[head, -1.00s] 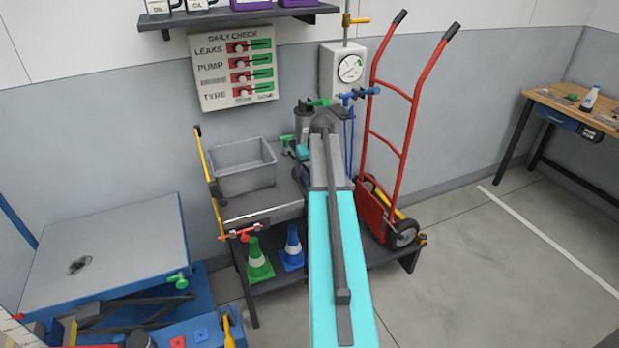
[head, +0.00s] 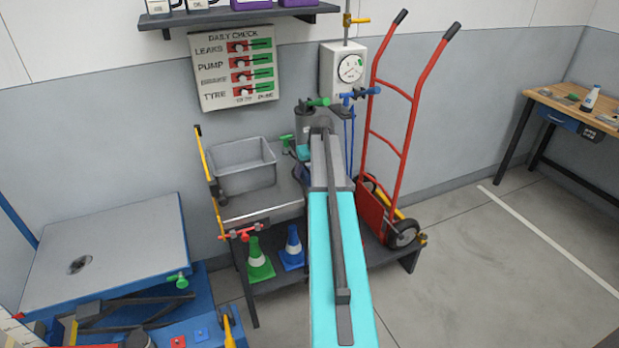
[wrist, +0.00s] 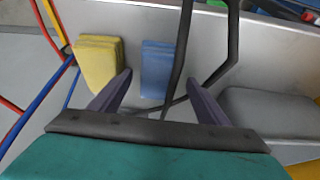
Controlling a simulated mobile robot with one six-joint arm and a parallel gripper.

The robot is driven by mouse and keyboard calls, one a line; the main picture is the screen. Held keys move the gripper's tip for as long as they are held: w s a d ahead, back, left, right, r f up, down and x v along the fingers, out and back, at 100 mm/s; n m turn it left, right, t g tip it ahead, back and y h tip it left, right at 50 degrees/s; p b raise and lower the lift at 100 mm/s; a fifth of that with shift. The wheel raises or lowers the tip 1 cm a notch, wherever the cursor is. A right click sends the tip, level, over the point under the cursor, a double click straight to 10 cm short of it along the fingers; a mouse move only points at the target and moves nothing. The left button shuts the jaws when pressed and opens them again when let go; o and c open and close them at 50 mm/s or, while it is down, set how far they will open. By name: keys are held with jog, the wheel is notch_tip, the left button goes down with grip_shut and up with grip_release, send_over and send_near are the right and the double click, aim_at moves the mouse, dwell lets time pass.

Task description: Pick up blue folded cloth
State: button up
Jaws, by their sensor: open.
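The blue folded cloth (wrist: 157,66) lies on a light grey surface in the wrist view, just beyond the space between my fingertips. My gripper (wrist: 160,77) is open, with one dark finger on each side of the cloth's near end and nothing between them. A yellow folded cloth (wrist: 98,62) lies to its left, beyond the left finger. In the head view my arm reaches over the bench and hides the gripper; I cannot make out the blue cloth there.
A dark bar or cable crosses the wrist view just right of the blue cloth. In the head view, a grey bin (head: 243,167) stands on the bench left of my arm. A red hand truck (head: 400,140) stands to the right. Cones (head: 258,262) sit on the lower shelf.

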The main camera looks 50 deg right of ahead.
aim_at(309, 170)
jog(key=c, duration=1.1)
jog(key=shift+r, duration=0.15)
jog(key=shift+r+b, duration=0.45)
jog(key=shift+r, duration=1.3)
jog(key=s+a+r+b, duration=0.1)
jog(key=s+a+b, duration=0.1)
jog(key=s+a, duration=0.8)
jog(key=shift+s+r, duration=0.35)
jog(key=shift+s, duration=0.9)
